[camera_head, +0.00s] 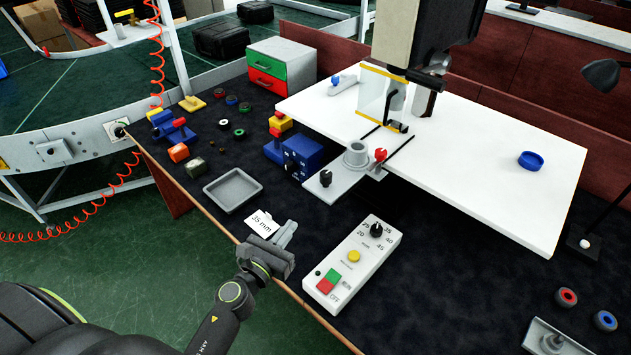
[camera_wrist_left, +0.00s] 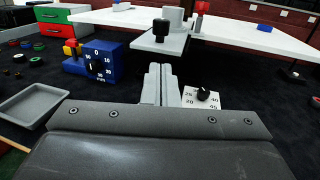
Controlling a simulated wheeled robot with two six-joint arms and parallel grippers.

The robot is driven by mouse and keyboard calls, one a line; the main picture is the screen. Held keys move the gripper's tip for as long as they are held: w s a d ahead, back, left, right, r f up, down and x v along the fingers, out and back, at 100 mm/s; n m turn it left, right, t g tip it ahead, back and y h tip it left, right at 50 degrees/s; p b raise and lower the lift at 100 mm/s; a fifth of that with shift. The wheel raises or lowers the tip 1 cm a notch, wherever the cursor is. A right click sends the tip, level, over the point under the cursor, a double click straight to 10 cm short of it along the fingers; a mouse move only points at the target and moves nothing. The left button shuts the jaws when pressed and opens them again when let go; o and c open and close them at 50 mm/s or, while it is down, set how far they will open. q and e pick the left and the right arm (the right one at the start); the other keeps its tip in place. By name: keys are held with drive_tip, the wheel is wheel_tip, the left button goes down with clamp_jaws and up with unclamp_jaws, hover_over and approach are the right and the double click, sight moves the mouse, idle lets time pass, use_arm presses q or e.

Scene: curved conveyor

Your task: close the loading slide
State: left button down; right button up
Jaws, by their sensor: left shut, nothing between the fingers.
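The loading slide is a grey plate (camera_head: 335,187) with a grey ring-shaped holder (camera_head: 356,154), a black knob (camera_head: 326,177) and a red knob (camera_head: 381,154). It sticks out from the front edge of the white table (camera_head: 480,170), along dark rails. In the left wrist view the slide (camera_wrist_left: 155,44) is straight ahead, with its black knob facing me. My left gripper (camera_head: 287,232) is shut and empty, in front of the slide and apart from it. Its fingers (camera_wrist_left: 160,77) point towards the plate in the left wrist view. My right gripper is not in view.
A control box (camera_head: 352,265) with buttons and a dial stands right of my left gripper. A blue box with a dial (camera_head: 303,155) stands left of the slide. A grey tray (camera_head: 233,190) and a "35 mm" card (camera_head: 262,224) lie nearby. A machine head (camera_head: 415,40) hangs above the table.

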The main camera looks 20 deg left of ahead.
use_arm(q)
approach(328, 184)
drive_tip(key=w, duration=0.5)
drive_tip(key=shift+w+a+f, duration=0.1)
drive_tip(key=shift+w+a, duration=0.05)
drive_tip(key=shift+a, duration=0.2)
drive_tip(key=shift+w, duration=0.65)
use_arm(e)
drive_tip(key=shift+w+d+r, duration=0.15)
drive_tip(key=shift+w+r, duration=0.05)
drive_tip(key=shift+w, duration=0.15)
use_arm(q)
drive_tip(key=shift+d, duration=0.1)
drive_tip(key=shift+w+d+b, duration=0.25)
drive_tip(key=shift+w, duration=0.45)
drive_tip(key=shift+w+d+b, duration=0.3)
drive_tip(key=shift+w, duration=0.4)
drive_tip(key=shift+w+d+b, duration=0.25)
drive_tip(key=shift+w, duration=0.5)
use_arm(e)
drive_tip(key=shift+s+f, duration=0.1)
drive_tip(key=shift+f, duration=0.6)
use_arm(q)
drive_tip(key=shift+s, duration=0.1)
